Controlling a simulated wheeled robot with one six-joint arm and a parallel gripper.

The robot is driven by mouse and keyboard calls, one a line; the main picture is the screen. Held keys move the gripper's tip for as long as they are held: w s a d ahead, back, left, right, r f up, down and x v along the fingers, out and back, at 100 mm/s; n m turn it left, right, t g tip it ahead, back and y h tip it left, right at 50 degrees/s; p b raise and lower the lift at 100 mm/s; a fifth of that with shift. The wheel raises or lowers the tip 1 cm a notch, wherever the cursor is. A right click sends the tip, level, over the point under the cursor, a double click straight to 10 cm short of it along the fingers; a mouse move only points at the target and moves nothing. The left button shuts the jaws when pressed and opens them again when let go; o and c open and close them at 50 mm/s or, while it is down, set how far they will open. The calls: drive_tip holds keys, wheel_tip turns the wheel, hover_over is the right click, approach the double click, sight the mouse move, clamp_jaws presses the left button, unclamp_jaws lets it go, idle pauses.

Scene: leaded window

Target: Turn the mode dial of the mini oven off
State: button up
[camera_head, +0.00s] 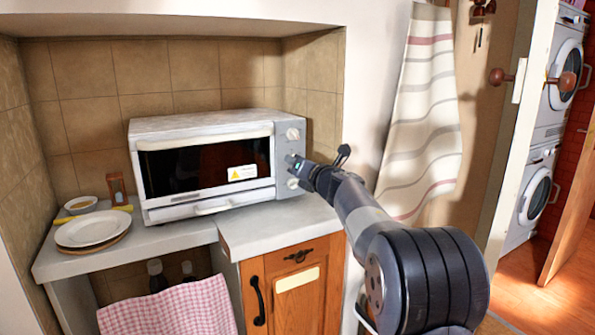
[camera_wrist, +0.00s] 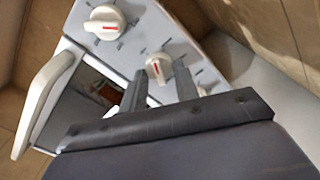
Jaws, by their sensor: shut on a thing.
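The white mini oven (camera_head: 200,128) stands on the counter in the tiled niche, its dark glass door closed. Its control panel (camera_head: 308,150) is on the right of the front. The upper dial (camera_head: 293,134) and the lower dial (camera_head: 293,183) are clear of my gripper (camera_head: 294,161), which is at the middle dial. In the wrist view, my gripper (camera_wrist: 159,80) has its two fingers on either side of the middle dial (camera_wrist: 158,67), shut on it. That dial is white with a red mark. The upper dial (camera_wrist: 105,20) also has a red mark. I cannot read any dial labels.
A stack of plates (camera_head: 93,229), a small bowl (camera_head: 80,204) and an hourglass (camera_head: 117,189) are on the counter to the left. A striped curtain (camera_head: 425,110) hangs to the right, near my arm. A wooden cabinet (camera_head: 295,315) is below the oven.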

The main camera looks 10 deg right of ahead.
drive_tip(key=n+b, duration=0.2)
drive_tip(key=n, duration=0.3)
drive_tip(key=shift+f+n, duration=0.1)
drive_tip(key=shift+n, duration=0.2)
drive_tip(key=shift+b, duration=0.3)
drive_tip(key=o, duration=0.9)
drive_tip(key=shift+o, duration=0.2)
drive_tip(key=shift+d, duration=0.1)
drive_tip(key=b+v, duration=0.1)
drive_tip(key=v, duration=0.9)
drive_tip(key=shift+s, duration=0.4)
drive_tip(key=shift+w, duration=0.1)
